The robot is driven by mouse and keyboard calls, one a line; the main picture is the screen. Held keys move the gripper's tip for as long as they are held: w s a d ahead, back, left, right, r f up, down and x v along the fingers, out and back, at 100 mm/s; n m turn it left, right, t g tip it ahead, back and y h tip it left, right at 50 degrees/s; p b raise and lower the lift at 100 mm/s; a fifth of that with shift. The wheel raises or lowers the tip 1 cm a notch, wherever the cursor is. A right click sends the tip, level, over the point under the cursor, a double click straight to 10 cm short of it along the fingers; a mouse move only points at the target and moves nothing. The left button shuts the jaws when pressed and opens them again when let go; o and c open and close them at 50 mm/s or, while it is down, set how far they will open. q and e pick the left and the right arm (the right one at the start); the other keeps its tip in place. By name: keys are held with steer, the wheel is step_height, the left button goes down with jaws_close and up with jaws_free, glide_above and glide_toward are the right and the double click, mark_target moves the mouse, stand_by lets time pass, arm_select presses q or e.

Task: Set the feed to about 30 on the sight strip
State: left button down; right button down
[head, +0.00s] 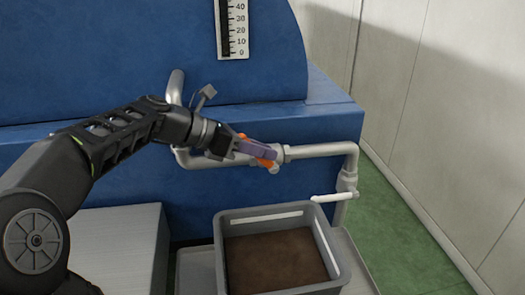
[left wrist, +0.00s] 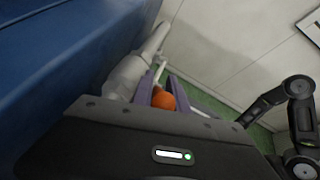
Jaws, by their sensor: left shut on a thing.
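The sight strip (head: 232,32) is a white plate with a dark vertical slot and marks from 0 up to 40 in view; its top is cut off. I cannot tell a level in it. An orange valve handle (head: 265,162) sits on the grey feed pipe (head: 318,150) in front of the blue machine. My left gripper (head: 258,150), with purple fingers, is shut on the orange handle and hides part of it. In the left wrist view the orange handle (left wrist: 163,99) shows between the fingers. My right gripper is not in view.
A grey crate (head: 336,262) with brown contents stands below the pipe's outlet side. A white lever (head: 333,198) sits on the down pipe above it. The blue machine body (head: 150,60) rises behind. A pale wall (head: 440,100) and green floor (head: 400,215) lie to the right.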

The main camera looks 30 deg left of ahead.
arm_select(q)
steer(key=c, duration=1.4)
jaws_free()
steer(key=shift+c, duration=0.2)
step_height(320, 180, up, 10)
steer(key=p, duration=0.1)
steer(key=shift+p, duration=0.35)
